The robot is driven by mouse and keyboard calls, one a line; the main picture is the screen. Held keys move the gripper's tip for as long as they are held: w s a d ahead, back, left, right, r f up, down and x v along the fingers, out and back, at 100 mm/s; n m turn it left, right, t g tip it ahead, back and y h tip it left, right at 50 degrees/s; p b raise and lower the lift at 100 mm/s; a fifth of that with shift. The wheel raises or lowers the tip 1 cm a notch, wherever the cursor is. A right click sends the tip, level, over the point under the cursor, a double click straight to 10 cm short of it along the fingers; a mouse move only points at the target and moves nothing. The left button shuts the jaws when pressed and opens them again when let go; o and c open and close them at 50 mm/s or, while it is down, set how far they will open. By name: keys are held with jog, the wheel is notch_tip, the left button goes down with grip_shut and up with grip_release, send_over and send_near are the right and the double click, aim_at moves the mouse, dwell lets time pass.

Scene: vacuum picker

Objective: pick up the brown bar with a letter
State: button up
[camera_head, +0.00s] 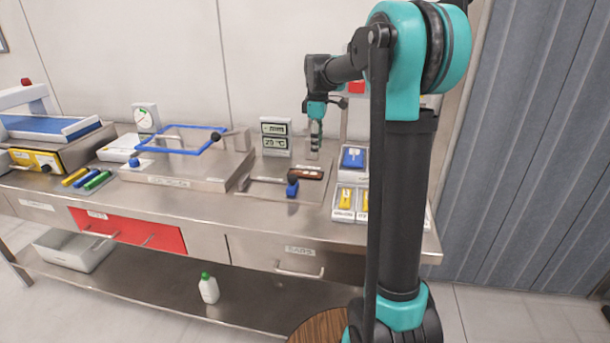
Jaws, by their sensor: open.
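A brown bar (306,173) lies flat on a metal plate on the steel bench, right of centre. It has a pale mark on it, too small to read. My gripper (314,154) hangs from my arm just behind and above the bar, fingers pointing down. It is open, and nothing shows between its fingers. At this size I cannot tell how far its tips are above the plate.
A blue-knobbed handle (292,186) stands just in front of the bar. Bins with blue and yellow items (352,158) stand to the right.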

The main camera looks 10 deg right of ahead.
aim_at(316, 174)
notch_tip(316, 174, down, 10)
jog(key=shift+r, duration=0.15)
dwell(0.4)
jog(key=shift+c, duration=0.2)
grip_shut()
jog(key=shift+r, duration=0.1)
